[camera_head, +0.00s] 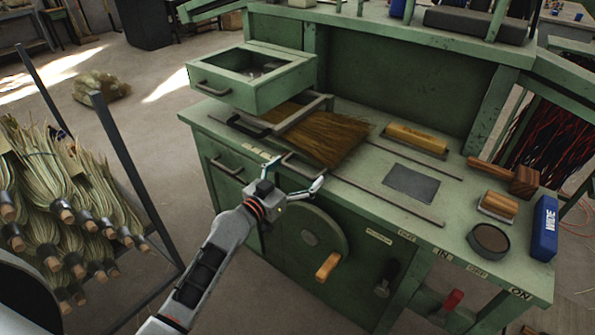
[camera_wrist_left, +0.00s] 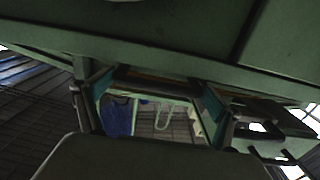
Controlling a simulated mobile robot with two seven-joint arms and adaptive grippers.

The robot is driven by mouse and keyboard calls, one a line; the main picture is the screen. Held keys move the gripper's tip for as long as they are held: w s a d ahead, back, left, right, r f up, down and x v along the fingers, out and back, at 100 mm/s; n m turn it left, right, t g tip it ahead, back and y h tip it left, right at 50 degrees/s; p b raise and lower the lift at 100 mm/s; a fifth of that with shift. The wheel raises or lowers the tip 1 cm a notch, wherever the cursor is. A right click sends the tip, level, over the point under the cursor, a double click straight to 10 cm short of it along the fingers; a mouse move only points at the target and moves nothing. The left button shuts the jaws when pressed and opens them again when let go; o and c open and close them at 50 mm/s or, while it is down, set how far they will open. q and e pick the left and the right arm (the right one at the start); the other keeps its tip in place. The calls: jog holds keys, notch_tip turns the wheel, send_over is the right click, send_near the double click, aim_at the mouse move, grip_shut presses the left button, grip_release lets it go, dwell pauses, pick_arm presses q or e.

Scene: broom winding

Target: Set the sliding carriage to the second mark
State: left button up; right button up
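The sliding carriage, a grey metal frame (camera_head: 300,112) with a dark handle (camera_head: 247,127), sits at the left of the green bench top, beside a bundle of brown bristles (camera_head: 322,137). A long thin rail (camera_head: 390,195) runs along the front of the bench top. Small pale labels (camera_head: 255,151) lie on the front edge, too small to read. My left gripper (camera_head: 303,171) is at the bench's front edge, fingers apart, to the right of the labels. My right gripper is out of view.
A green drawer box (camera_head: 255,85) overhangs the left bench end. A round green wheel with a wooden knob (camera_head: 327,266) sits below my gripper. A yellow roller (camera_head: 416,138), grey plate (camera_head: 411,183), mallet (camera_head: 520,180), brush (camera_head: 498,206), round tin (camera_head: 488,239) and blue box (camera_head: 544,228) stand right.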

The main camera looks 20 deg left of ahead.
aim_at(285, 167)
pick_arm(q)
jog(key=shift+c, duration=1.3)
jog(key=shift+w+a+b, duration=0.25)
jog(key=shift+a+b, duration=0.1)
jog(key=shift+a, duration=0.35)
jog(key=shift+w+a+b, duration=0.25)
jog(key=shift+a+b, duration=0.15)
jog(key=shift+a, duration=0.25)
jog(key=shift+w+a+b, duration=0.25)
jog(key=shift+a+b, duration=0.1)
jog(key=shift+a, duration=0.35)
jog(key=shift+d, duration=0.1)
jog(key=o, duration=1.2)
jog(key=shift+o, duration=0.6)
jog(key=shift+s, duration=0.1)
jog(key=v, duration=1.2)
